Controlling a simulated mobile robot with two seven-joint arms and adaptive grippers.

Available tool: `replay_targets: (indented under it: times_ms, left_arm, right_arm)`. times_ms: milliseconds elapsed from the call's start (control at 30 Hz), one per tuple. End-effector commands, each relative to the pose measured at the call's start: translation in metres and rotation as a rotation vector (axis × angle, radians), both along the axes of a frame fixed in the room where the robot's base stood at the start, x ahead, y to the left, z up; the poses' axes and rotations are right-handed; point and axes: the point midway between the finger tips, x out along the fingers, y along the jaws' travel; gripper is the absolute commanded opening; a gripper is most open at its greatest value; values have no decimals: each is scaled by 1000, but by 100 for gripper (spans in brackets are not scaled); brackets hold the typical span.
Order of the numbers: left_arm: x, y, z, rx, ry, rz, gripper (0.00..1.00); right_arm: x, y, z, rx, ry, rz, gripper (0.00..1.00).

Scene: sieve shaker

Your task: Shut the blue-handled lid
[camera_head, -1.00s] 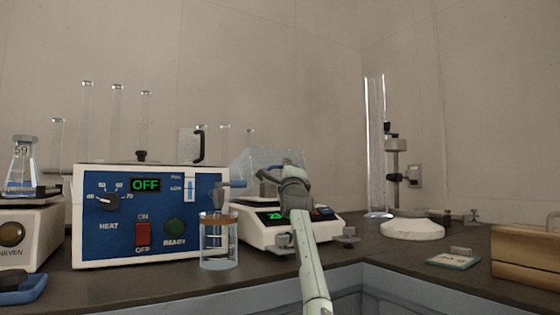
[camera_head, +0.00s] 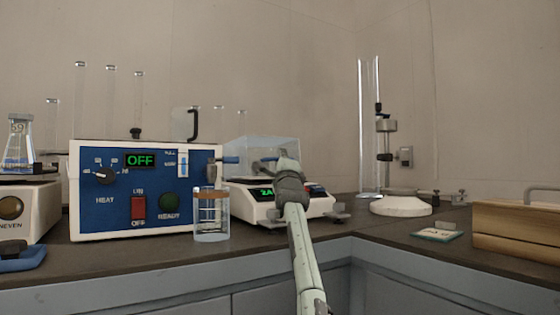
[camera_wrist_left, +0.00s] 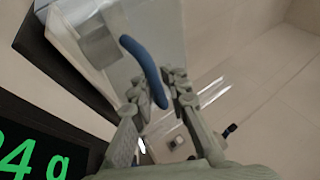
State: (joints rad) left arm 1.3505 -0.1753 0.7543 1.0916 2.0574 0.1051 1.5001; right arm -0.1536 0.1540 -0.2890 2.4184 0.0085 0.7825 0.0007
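A clear lid or cover (camera_head: 258,147) stands over the white balance (camera_head: 248,203), right of the blue box. Its blue handle (camera_wrist_left: 148,66) shows large in the left wrist view, attached to a grey mount (camera_wrist_left: 98,46). My left gripper (camera_head: 286,163) is at the cover in the head view and hides part of it. In the wrist view my left gripper's fingers (camera_wrist_left: 158,86) are apart, with the lower end of the blue handle between them. I cannot tell whether either finger touches it, nor how far the lid is open. My right gripper is not in view.
A blue-fronted heater box (camera_head: 147,215) and a glass beaker (camera_head: 211,228) stand left of the balance. A clamp stand (camera_head: 388,180) with tall glass tubes and a wooden box (camera_head: 520,232) are to the right. Bare counter lies between balance and stand.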

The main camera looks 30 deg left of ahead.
Motion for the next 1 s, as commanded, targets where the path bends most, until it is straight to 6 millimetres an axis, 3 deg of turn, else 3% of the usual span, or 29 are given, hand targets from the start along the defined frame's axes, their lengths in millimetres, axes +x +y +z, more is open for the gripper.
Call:
replay_targets:
  times_ms: [533,1000]
  left_arm:
    - [-5,-3,-5,0,2,3,19]
    - [-69,-56,-39,0,-4,-4,19]
  right_arm:
    - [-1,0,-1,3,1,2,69]
    - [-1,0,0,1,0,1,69]
